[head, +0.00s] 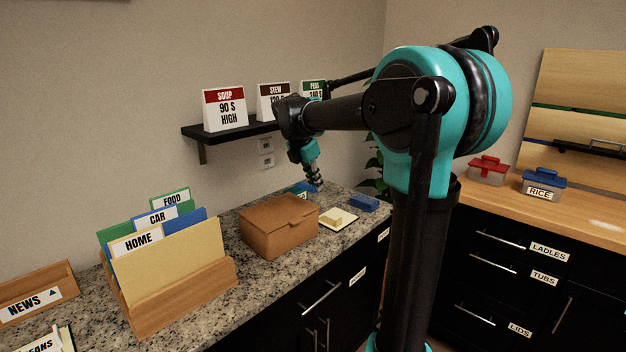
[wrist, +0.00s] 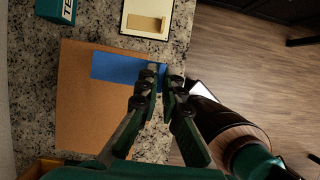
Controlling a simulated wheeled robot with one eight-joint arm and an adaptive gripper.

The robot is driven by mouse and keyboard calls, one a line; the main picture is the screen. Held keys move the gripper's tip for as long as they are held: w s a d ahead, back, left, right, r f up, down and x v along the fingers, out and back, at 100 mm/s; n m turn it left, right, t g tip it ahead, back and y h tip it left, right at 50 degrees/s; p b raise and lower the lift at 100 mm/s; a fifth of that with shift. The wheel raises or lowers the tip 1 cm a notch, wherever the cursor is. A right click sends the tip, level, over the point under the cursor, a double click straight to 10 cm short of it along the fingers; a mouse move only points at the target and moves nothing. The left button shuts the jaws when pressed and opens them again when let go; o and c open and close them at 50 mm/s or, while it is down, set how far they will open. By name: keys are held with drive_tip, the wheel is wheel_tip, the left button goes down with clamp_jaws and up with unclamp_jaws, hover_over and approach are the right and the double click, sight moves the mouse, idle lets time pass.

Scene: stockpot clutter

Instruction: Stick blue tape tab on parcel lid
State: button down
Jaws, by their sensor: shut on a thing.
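My gripper (wrist: 160,72) is shut on the right end of a flat blue tape tab (wrist: 115,69) in the wrist view. The tab extends left from the fingertips and overlaps the top edge of the brown parcel lid (wrist: 88,125) in that picture. I cannot tell whether the tab touches the lid. In the head view, my gripper (head: 317,186) points down above the counter, behind and right of the closed brown parcel (head: 278,225). The tab is not clear in that view.
A cream pad with a tan piece (head: 338,218) lies right of the parcel. A blue block (head: 363,202) and a teal box (wrist: 55,10) are nearby. A wooden file holder (head: 185,300) stands left. A black shelf (head: 230,130) with cards hangs behind.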

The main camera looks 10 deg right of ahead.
drive_tip(key=shift+s+a+f, duration=0.15)
drive_tip(key=shift+s+a, duration=0.05)
drive_tip(key=shift+a+f, duration=0.1)
drive_tip(key=shift+f, duration=2.7)
drive_tip(key=shift+f, duration=0.65)
drive_tip(key=c, duration=1.6)
unclamp_jaws()
drive_tip(key=shift+r, duration=0.1)
drive_tip(key=shift+r, duration=2.95)
